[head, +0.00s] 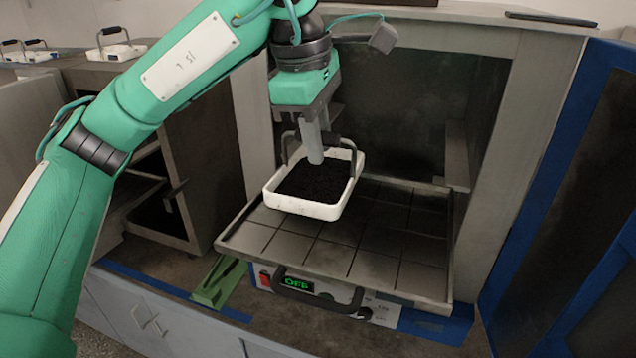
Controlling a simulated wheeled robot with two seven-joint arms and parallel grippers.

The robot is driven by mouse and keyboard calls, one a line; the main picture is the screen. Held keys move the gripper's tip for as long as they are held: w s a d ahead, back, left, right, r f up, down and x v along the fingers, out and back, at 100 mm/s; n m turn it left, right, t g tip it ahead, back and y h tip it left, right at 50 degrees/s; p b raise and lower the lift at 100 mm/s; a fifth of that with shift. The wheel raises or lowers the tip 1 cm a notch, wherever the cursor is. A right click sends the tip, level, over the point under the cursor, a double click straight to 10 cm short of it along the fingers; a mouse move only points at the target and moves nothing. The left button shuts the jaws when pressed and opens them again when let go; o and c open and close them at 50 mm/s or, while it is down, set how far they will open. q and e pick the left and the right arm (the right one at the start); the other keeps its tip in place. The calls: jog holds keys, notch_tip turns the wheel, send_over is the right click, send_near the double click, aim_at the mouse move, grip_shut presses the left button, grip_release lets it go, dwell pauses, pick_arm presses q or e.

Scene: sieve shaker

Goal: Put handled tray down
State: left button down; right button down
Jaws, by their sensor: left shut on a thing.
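The handled tray (285,203) is a white rectangular tray with dark granular material inside and a dark arched handle. My left gripper (315,155) points down from above and is shut on the tray's handle. The tray is over the left back part of a pulled-out, grid-lined shelf (330,258) of the machine. It looks roughly level. I cannot tell whether its underside touches the shelf. My right gripper is not in view.
The shelf's front and right squares are bare. A blue-edged door (545,170) stands open at the right. Below the shelf are a dark handle (318,298) and a panel reading OFF (297,284). A green bracket (218,283) lies left. Other handled trays (117,50) stand at back left.

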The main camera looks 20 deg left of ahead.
aim_at(315, 182)
pick_arm(q)
notch_tip(315, 182, down, 4)
jog(key=shift+a+r+p, duration=0.1)
jog(key=shift+p, duration=0.25)
notch_tip(315, 182, down, 4)
jog(key=shift+f+p, duration=0.1)
jog(key=shift+p, duration=0.5)
jog(key=shift+f+b, duration=0.2)
jog(key=shift+b, duration=0.15)
jog(key=c, duration=1.3)
grip_release()
jog(key=shift+c, duration=0.2)
jog(key=shift+r, duration=0.1)
